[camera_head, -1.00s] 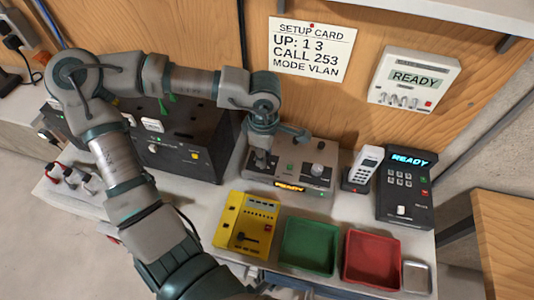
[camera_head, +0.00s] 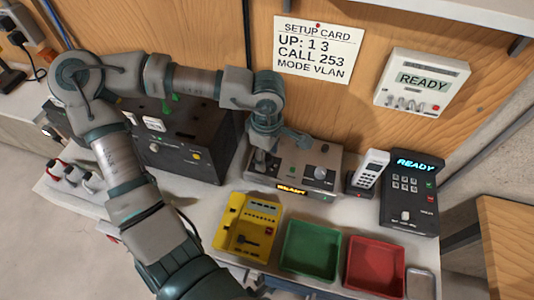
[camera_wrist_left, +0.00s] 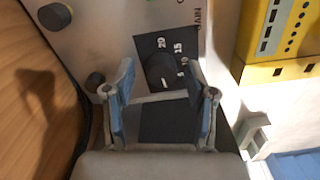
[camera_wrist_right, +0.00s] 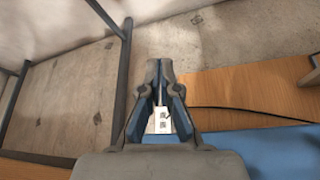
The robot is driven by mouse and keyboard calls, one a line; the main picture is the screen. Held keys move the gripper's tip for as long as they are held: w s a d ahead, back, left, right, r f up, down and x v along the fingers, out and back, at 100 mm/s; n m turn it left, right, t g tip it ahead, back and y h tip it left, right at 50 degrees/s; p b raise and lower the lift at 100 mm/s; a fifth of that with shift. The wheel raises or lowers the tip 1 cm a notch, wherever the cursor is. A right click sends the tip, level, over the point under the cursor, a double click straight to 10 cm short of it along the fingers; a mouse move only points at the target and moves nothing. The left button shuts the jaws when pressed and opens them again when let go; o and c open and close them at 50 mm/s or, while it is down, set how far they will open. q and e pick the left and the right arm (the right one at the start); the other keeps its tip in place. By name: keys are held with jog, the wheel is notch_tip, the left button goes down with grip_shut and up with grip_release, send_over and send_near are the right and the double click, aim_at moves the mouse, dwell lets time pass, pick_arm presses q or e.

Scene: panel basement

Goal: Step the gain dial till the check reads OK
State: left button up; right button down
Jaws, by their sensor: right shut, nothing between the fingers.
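The grey unit (camera_head: 330,170) stands against the back wall, its amber front display (camera_head: 291,189) reading READY. In the left wrist view, a black gain dial (camera_wrist_left: 160,70) sits on a dark scale plate (camera_wrist_left: 139,50) with 20, 15 and 10 legible. A pale mark shows near the dial's lower edge; its exact setting is unclear. My left gripper (camera_head: 261,166) is over the unit's left part. In the left wrist view its fingers are apart on either side of the dial; contact is not clear. My right gripper (camera_wrist_right: 158,68) is shut and empty, away from the unit.
A yellow box (camera_head: 248,222), green tray (camera_head: 309,249) and red tray (camera_head: 373,266) line the front. A handset (camera_head: 370,171) and black keypad unit (camera_head: 408,205) stand right. A wall box (camera_head: 421,82) reads READY. A setup card (camera_head: 318,48) hangs behind.

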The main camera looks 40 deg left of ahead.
aim_at(267, 156)
pick_arm(q)
notch_tip(267, 156, up, 12)
dwell(0.6)
jog(key=shift+a+f, duration=0.1)
dwell(0.4)
